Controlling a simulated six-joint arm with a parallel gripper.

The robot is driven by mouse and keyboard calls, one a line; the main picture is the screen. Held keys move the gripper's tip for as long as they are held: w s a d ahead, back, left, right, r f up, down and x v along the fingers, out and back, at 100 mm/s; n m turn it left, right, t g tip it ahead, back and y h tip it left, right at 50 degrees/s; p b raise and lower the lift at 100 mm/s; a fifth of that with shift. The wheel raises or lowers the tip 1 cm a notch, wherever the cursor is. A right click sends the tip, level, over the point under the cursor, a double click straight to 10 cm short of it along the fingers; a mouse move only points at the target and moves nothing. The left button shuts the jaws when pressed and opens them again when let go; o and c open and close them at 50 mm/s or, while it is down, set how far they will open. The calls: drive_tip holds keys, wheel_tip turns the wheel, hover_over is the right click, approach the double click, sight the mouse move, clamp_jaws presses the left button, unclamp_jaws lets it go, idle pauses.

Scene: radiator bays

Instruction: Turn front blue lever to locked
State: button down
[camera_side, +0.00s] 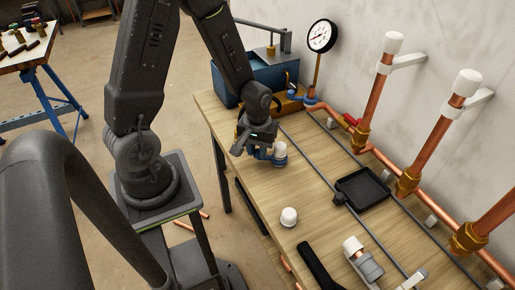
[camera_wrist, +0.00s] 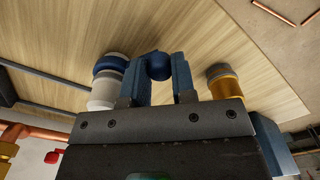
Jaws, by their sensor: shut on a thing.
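My gripper (camera_side: 257,140) is low over the left part of the bench in the side view. In the wrist view its two blue-grey fingers (camera_wrist: 157,82) are closed around a round, dark blue end, which I take to be the front blue lever (camera_wrist: 158,66). The white-topped piece also shows beside the gripper in the side view (camera_side: 280,149). The lever's base and its angle are hidden by the gripper.
Copper pipes (camera_side: 423,140) line the wall. A black tray (camera_side: 362,190), a loose white cap (camera_side: 288,217) and a black-handled tool (camera_side: 316,264) lie on the bench (camera_side: 245,190).

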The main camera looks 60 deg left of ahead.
drive_tip(key=shift+d, duration=0.1)
idle(0.3)
drive_tip(key=shift+s+d+n, duration=0.15)
drive_tip(key=shift+d+n, duration=0.2)
drive_tip(key=shift+n, duration=0.4)
drive_tip(key=shift+s+d+n, duration=0.15)
drive_tip(key=shift+d+n, duration=0.2)
drive_tip(key=shift+n, duration=0.4)
drive_tip(key=shift+s+d+n, duration=0.1)
drive_tip(key=shift+d+n, duration=0.3)
drive_tip(key=shift+n, duration=0.35)
drive_tip(key=shift+d+n, duration=0.35)
drive_tip(key=shift+n, duration=0.4)
drive_tip(key=shift+d+n, duration=0.8)
drive_tip(key=shift+n, duration=0.6)
drive_tip(key=shift+w+d+n, duration=0.2)
drive_tip(key=shift+d+n, duration=0.15)
drive_tip(key=shift+n, duration=0.35)
drive_tip(key=shift+w+d+n, duration=0.15)
drive_tip(key=shift+d+n, duration=0.15)
drive_tip(key=shift+n, duration=0.4)
drive_tip(key=shift+d+n, duration=0.15)
drive_tip(key=shift+n, duration=0.15)
drive_tip(key=c, duration=0.9)
unclamp_jaws()
drive_tip(key=shift+w, duration=0.1)
drive_tip(key=shift+c, duration=0.2)
